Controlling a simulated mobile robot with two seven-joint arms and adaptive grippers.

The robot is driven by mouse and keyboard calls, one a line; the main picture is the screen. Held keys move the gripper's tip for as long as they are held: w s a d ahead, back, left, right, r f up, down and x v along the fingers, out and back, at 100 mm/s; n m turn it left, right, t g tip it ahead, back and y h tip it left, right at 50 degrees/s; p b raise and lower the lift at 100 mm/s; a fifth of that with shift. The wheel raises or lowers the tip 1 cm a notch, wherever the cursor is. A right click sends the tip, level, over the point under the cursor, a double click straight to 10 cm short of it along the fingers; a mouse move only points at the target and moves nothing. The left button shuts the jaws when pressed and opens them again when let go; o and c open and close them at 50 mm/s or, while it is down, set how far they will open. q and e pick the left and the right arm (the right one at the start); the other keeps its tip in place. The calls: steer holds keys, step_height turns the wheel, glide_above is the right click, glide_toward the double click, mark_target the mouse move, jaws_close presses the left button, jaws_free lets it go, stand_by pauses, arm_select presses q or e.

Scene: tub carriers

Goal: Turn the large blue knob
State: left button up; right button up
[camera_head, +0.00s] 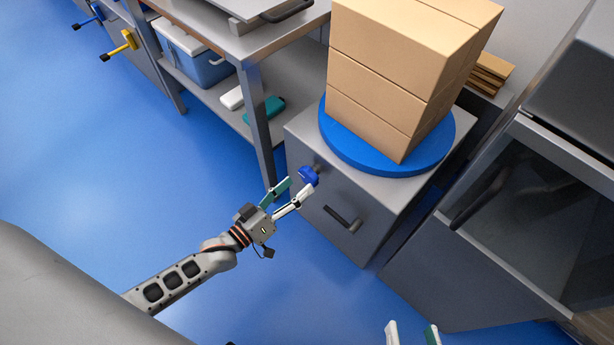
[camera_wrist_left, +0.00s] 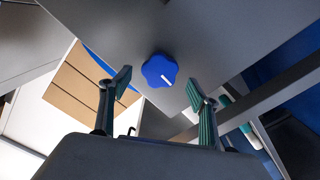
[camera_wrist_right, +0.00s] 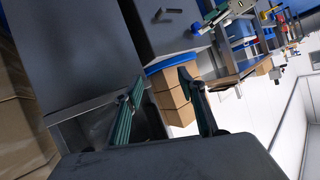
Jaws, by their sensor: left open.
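The large blue knob (camera_head: 308,176) sits on the front of a grey cabinet (camera_head: 330,232), near its upper left. In the left wrist view the knob (camera_wrist_left: 160,71) is lobed, with a white mark on its face, and shows between and beyond the fingertips. My left gripper (camera_head: 293,190) is open in front of the knob, its fingers pointing at it; whether a finger touches it I cannot tell. My right gripper (camera_head: 412,334) is at the bottom edge of the head view, away from the knob. In the right wrist view its fingers (camera_wrist_right: 159,82) are apart and empty.
A blue round turntable (camera_head: 350,160) on the cabinet bears stacked cardboard boxes (camera_head: 390,75). A black handle (camera_head: 343,219) is on the cabinet front, right of the knob. A metal table leg (camera_head: 259,125) stands close on the left. Blue floor (camera_head: 100,190) is clear at left.

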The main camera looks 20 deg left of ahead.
mark_target(306, 179)
arm_select(q)
steer(key=x, duration=0.3)
steer(key=shift+w+d+f+b, duration=0.1)
steer(key=shift+w+f+b, duration=0.05)
steer(key=shift+w+b, duration=0.15)
steer(key=shift+w+d, duration=0.2)
steer(key=shift+w, duration=0.3)
arm_select(e)
steer(key=shift+s+a+m, duration=0.2)
steer(key=shift+a+m, duration=0.5)
steer(key=shift+a, duration=0.1)
arm_select(q)
steer(key=c, duration=1.1)
